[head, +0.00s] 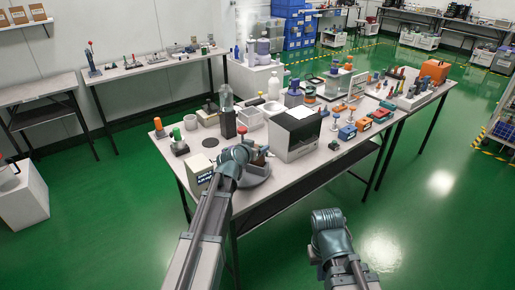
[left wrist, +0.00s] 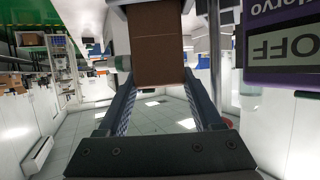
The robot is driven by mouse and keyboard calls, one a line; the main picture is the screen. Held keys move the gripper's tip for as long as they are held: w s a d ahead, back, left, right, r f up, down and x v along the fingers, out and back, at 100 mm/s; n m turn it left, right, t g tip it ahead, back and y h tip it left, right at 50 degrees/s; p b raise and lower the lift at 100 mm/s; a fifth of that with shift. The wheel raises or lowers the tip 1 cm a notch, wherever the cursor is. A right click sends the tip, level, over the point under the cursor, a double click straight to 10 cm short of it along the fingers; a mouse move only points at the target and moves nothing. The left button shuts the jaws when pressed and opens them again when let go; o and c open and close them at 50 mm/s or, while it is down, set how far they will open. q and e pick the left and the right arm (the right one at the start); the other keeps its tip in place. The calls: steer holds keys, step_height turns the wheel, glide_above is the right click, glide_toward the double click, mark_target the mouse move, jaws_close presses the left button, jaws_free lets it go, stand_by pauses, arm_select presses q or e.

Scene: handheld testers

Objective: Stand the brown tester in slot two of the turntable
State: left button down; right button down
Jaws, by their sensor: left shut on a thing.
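The brown tester (left wrist: 158,50) is upright in the left wrist view, between the two fingers of my left gripper (left wrist: 161,88), which is shut on it. Its far end runs out of the top of that view. In the head view my left gripper (head: 252,156) is over the near edge of the table, above the grey round turntable (head: 257,178). The arm hides much of the turntable, and I cannot make out slot two. A purple tester marked OFF (left wrist: 252,77) is close on the right in the wrist view. My right arm is low at the right; its jaws do not show.
A white box with a dark front (head: 302,135) stands just right of the turntable. A small box with a dark lettered face (head: 203,180) is at its left. Bottles, orange and blue items crowd the table (head: 345,163) further back.

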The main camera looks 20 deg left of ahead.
arm_select(q)
steer(key=shift+c, duration=0.2)
jaws_free()
steer(key=shift+f, duration=0.1)
steer(key=shift+r+p, duration=0.35)
steer(key=p+v, duration=0.4)
steer(key=v, duration=0.8)
steer(key=shift+f, duration=0.3)
